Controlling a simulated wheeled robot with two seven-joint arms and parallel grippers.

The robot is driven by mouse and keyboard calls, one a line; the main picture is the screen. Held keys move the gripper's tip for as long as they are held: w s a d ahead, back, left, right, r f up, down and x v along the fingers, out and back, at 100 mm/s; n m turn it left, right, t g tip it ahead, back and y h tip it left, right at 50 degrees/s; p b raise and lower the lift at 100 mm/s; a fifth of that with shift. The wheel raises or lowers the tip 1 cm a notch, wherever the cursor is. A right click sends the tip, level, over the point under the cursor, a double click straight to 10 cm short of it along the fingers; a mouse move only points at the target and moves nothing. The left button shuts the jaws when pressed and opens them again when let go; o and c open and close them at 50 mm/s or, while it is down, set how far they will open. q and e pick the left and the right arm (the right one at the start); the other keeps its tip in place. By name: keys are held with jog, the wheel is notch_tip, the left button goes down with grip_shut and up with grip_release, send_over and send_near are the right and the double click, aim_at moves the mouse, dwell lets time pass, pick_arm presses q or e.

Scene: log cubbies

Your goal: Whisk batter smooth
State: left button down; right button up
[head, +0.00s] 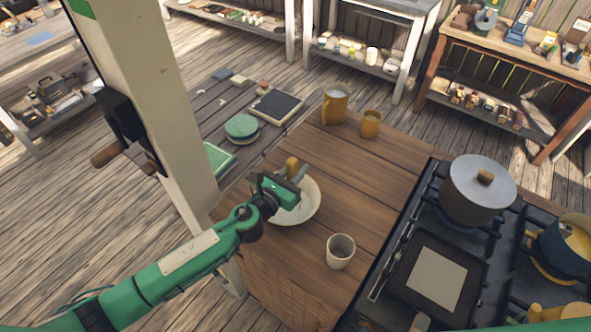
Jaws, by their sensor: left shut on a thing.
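A cream bowl (308,212) stands on the wooden counter (335,175), left of the stove. My left gripper (293,175) is over the bowl, shut on a tool with a yellow-brown handle, seemingly the whisk (291,163). The handle sticks up above the jaws. The whisk's lower end is hidden behind the gripper, so I cannot tell how far it reaches into the bowl. The gripper also covers much of the bowl's inside, and the batter cannot be made out. My right gripper is out of view.
A cream cup (340,251) stands near the bowl. The stove holds a lidded pot (478,190). A white post (150,90) rises left of the counter.

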pick_arm(q)
jog(key=shift+w+a, duration=0.35)
jog(key=shift+w, duration=0.05)
jog(key=shift+w+a, duration=0.15)
jog(key=shift+a, duration=0.35)
jog(key=shift+s+a, duration=0.3)
jog(key=shift+a, duration=0.2)
